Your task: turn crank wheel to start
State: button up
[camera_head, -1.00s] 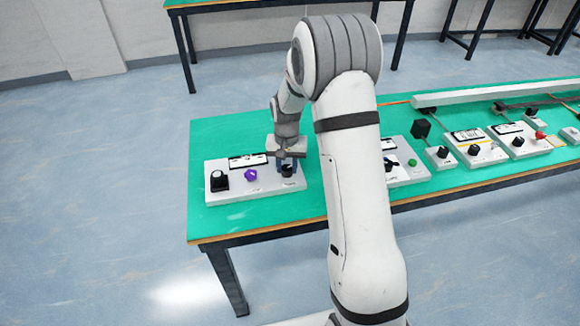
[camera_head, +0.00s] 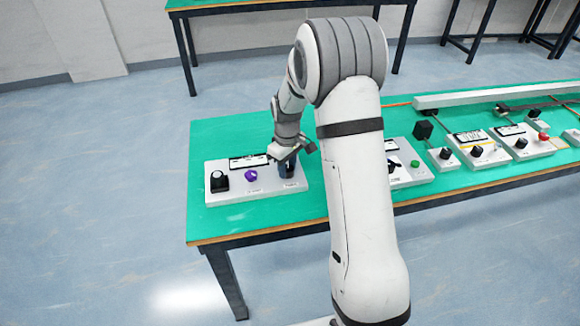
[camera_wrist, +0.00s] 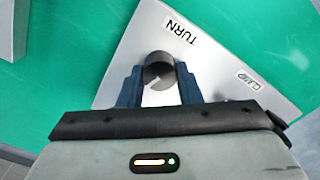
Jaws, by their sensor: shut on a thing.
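The crank wheel on the left control box shows in the wrist view as a dark round knob (camera_wrist: 158,72) beside a label reading TURN. My gripper (camera_wrist: 158,82) is shut on this knob, with one blue-grey finger on each side of it. In the head view my gripper (camera_head: 287,168) reaches down onto the right end of the white control box (camera_head: 232,192), and its fingers mostly hide the knob there.
The same box carries a purple knob (camera_head: 250,176) and a black knob (camera_head: 218,181). More control boxes stand to the right on the green table (camera_head: 262,209), one with a green button (camera_head: 415,163). A white rail (camera_head: 490,95) runs along the back.

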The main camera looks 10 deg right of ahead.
aim_at(288, 169)
jog(key=shift+s+d+f+n, duration=0.1)
jog(key=shift+s+n, duration=0.05)
jog(key=shift+n, duration=0.65)
jog(key=shift+s+f+n, duration=0.1)
jog(key=shift+n, duration=0.7)
jog(key=o, duration=1)
jog(key=shift+w+r, duration=0.1)
jog(key=shift+w+r, duration=0.1)
jog(key=shift+r, duration=0.15)
notch_tip(288, 169, up, 7)
jog(key=shift+r, duration=0.2)
